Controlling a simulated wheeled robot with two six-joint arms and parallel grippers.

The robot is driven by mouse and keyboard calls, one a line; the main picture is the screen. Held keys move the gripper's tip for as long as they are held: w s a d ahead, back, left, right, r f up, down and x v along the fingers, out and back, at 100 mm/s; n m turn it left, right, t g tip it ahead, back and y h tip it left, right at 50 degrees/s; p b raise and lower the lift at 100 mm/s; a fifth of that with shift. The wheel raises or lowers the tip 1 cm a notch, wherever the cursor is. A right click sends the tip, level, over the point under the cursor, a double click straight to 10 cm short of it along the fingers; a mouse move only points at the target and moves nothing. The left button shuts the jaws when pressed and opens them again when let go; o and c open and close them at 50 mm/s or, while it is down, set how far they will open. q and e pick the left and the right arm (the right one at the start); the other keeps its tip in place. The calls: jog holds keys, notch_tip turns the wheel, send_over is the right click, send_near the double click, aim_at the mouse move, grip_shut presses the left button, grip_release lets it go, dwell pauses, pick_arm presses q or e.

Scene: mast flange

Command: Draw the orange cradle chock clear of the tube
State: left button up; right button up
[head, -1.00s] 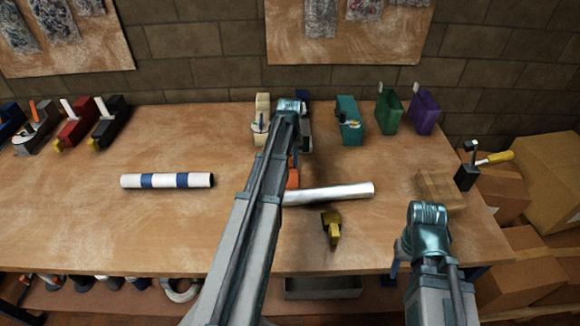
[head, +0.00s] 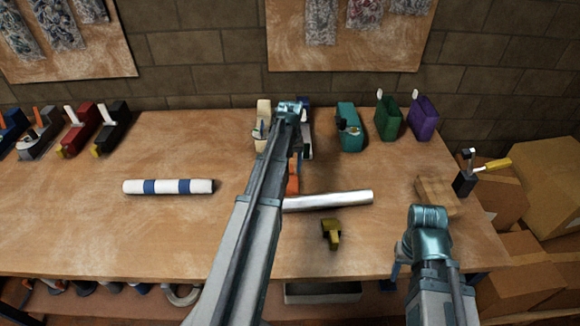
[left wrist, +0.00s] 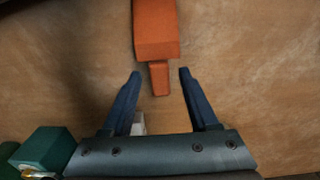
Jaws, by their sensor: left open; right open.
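The orange cradle chock (head: 292,184) shows in the head view beside my left arm, which hides part of it. It touches or nearly touches the left end of the silver tube (head: 330,200); I cannot tell which. In the left wrist view the orange chock (left wrist: 157,35) has a narrow tab pointing toward my left gripper (left wrist: 160,73). That gripper is open, with the tab between its fingertips and a gap on both sides. My right gripper (head: 397,265) is open, low at the table's front right, away from the chock.
A yellow block (head: 331,233) lies in front of the tube. A white and blue tube (head: 168,186) lies to the left. Teal (head: 352,122), green and purple holders stand at the back. A wooden block (head: 436,193) lies at the right.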

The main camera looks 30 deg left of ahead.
pick_arm(q)
jog(key=shift+r+p, duration=2.75)
jog(key=shift+r, duration=0.4)
jog(key=shift+f, duration=0.1)
jog(key=s+d+m, duration=0.1)
jog(key=s+d, duration=0.1)
jog(key=d, duration=0.3)
jog(key=s+d+m, duration=0.1)
jog(key=s+d, duration=0.1)
jog(key=d, duration=0.4)
jog(key=s+d+m, duration=0.2)
jog(key=d, duration=0.4)
jog(key=s+d+m+y, duration=0.1)
jog(key=s+d+m, duration=0.5)
jog(key=s+d, duration=0.7)
jog(key=shift+d, duration=1.2)
